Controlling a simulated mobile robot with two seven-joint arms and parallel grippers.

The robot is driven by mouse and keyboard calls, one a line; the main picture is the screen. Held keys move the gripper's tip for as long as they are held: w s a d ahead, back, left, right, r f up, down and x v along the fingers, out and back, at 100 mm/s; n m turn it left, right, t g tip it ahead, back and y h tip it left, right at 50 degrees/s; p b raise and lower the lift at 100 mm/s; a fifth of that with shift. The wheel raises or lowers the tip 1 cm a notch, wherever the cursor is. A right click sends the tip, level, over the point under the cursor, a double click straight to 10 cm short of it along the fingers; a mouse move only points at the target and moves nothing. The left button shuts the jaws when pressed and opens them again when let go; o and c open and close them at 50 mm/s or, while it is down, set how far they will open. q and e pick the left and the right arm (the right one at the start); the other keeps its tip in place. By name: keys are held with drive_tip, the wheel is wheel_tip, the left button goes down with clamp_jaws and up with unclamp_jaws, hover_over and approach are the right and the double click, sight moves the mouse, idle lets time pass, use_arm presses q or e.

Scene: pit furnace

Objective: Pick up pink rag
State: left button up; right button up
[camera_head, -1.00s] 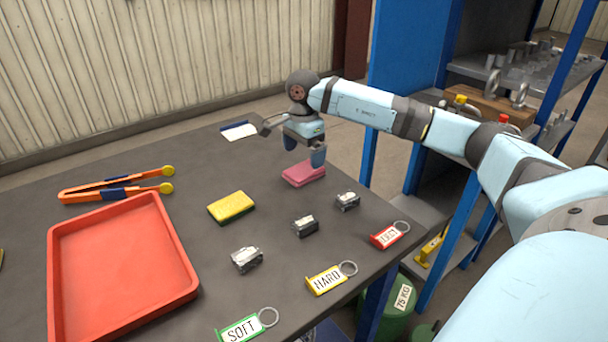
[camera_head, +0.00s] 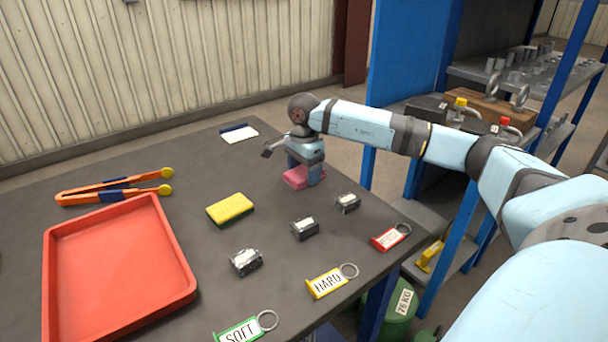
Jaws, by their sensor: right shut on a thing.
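The pink rag (camera_head: 295,178) is a small folded pink block on the dark table, right of the yellow sponge. My right gripper (camera_head: 304,174) is down over it, with its fingers on either side of the rag, shut on it. The gripper and its near finger hide part of the rag. The rag appears to be at table level; I cannot tell whether it touches the table. My left gripper is not in view.
A yellow sponge (camera_head: 230,209), several small metal parts (camera_head: 304,228) and tags (camera_head: 327,282) lie near the rag. A red tray (camera_head: 115,268) and orange tongs (camera_head: 115,188) are at left. A blue shelf (camera_head: 412,50) stands behind the arm.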

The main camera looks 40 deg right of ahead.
sight(304, 171)
drive_tip(key=shift+r, duration=0.1)
drive_tip(key=shift+r, duration=0.65)
use_arm(q)
drive_tip(key=p, duration=0.3)
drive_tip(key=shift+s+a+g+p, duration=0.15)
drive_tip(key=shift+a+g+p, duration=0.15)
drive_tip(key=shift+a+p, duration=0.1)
use_arm(e)
wheel_tip(304, 171, up, 19)
drive_tip(key=shift+f, duration=0.2)
